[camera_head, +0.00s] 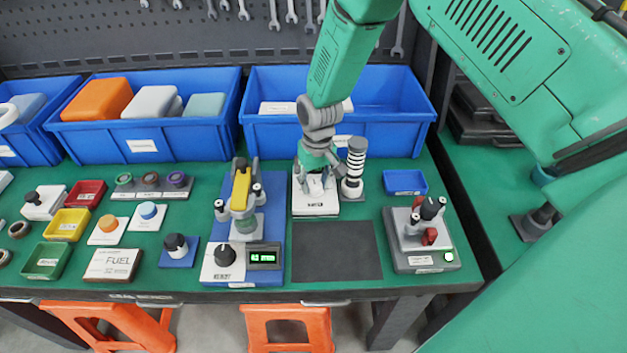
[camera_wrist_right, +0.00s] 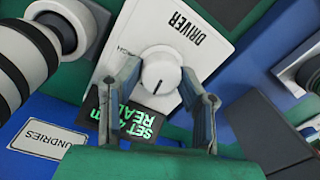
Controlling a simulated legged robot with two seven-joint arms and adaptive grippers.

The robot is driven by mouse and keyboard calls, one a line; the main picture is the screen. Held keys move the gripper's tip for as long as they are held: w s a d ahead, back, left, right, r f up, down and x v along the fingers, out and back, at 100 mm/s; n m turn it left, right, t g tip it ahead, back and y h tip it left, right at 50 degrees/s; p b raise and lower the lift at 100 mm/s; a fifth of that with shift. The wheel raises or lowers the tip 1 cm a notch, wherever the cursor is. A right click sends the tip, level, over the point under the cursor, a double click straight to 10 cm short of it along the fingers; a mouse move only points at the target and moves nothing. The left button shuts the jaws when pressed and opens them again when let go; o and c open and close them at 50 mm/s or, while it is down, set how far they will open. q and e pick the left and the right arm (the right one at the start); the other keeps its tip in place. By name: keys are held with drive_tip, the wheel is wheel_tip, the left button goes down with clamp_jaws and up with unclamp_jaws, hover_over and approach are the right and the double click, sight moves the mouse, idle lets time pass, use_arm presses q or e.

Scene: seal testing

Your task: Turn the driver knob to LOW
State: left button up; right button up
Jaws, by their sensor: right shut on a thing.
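The white driver unit (camera_head: 314,209) stands at the back of the green bench, right of the blue fixture base. In the right wrist view its face (camera_wrist_right: 187,30) reads "DRIVER" and carries a pale round knob (camera_wrist_right: 160,71) with a dark pointer line. My right gripper (camera_head: 316,184) points down over the unit. In the wrist view its two fingers (camera_wrist_right: 164,100) are shut on the knob, one on each side. A dark display with green text (camera_wrist_right: 142,124) is partly hidden by the fingers. My left gripper is out of view.
A black-and-white striped cylinder (camera_head: 355,160) stands close right of the driver unit. A large blue bin (camera_head: 385,132) is right behind. A dark mat (camera_head: 336,252) lies bare in front. A fixture with a black knob (camera_head: 225,254) stands left, and a grey device (camera_head: 421,255) right.

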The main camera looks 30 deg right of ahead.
sight(317, 182)
drive_tip(key=shift+w+r+m, duration=0.1)
drive_tip(key=shift+m, duration=0.8)
drive_tip(key=shift+c, duration=0.2)
drive_tip(key=o, duration=1.1)
drive_tip(key=shift+o, duration=0.2)
wheel_tip(317, 182, up, 12)
drive_tip(key=shift+d, duration=0.3)
